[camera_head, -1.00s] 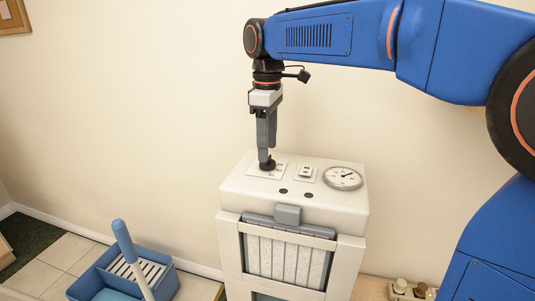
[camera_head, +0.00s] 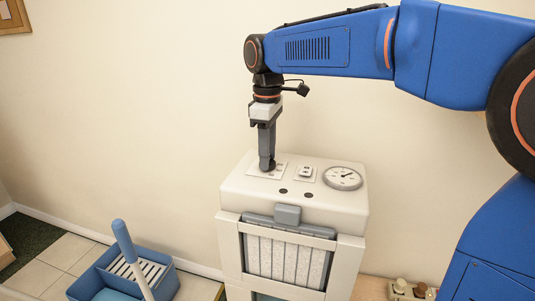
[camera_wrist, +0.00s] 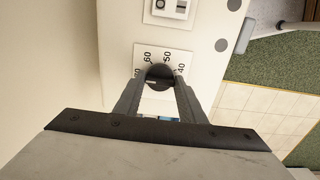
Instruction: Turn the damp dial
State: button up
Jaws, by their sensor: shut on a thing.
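The damp dial (camera_wrist: 159,73) is a dark round knob on a white plate marked with numbers, among them 60 and 50. It sits on top of a cream dehumidifier-like unit (camera_head: 330,206). My gripper (camera_wrist: 158,88) points down from above with a finger on each side of the knob, shut on it. In the head view my gripper (camera_head: 267,167) covers most of the knob, and part of the number plate (camera_head: 256,171) shows beside it. The wrist view hides the plate's near part behind the fingers.
A small switch plate (camera_head: 305,173) and a round gauge (camera_head: 343,178) sit on the same top, right of the dial. A blue bucket (camera_head: 168,286) with a mop-like handle stands on the floor at left. The wall is close behind the unit.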

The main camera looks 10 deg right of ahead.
jog(key=m, duration=0.4)
jog(key=shift+m, duration=2.8)
jog(key=o, duration=1)
jog(key=shift+o, duration=0.2)
notch_tip(320, 180, up, 17)
jog(key=shift+r, duration=0.2)
